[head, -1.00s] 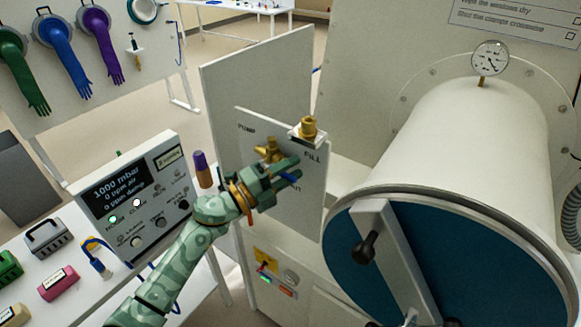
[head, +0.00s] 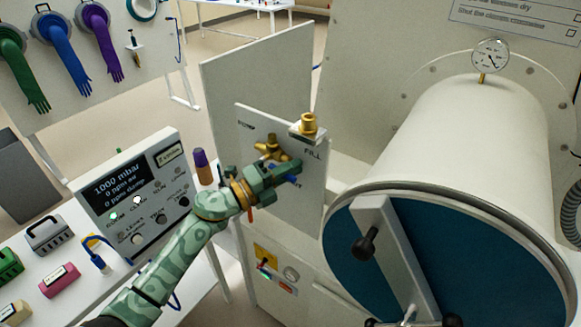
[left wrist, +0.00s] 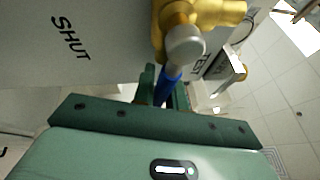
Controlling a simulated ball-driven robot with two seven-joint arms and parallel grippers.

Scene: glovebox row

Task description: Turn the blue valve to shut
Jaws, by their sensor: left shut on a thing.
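The blue valve's lever (left wrist: 168,85) shows in the left wrist view, running from a grey hub on a brass valve body (left wrist: 205,12). My left gripper (left wrist: 162,88) is shut on this lever, with its green fingers on both sides of it. In the head view my left gripper (head: 284,174) is at the valve panel, and only a small blue bit of the lever (head: 293,181) shows past the fingers. The word SHUT is on the panel at upper left in the wrist view, and TEST is to the right of the lever. My right gripper is not in view.
The white valve panel (head: 307,200) carries a brass fitting (head: 308,124) and another brass valve (head: 271,148) just above the gripper. A large white cylinder (head: 450,150) with a blue door stands right. A display box (head: 138,195) stands left, close to my arm.

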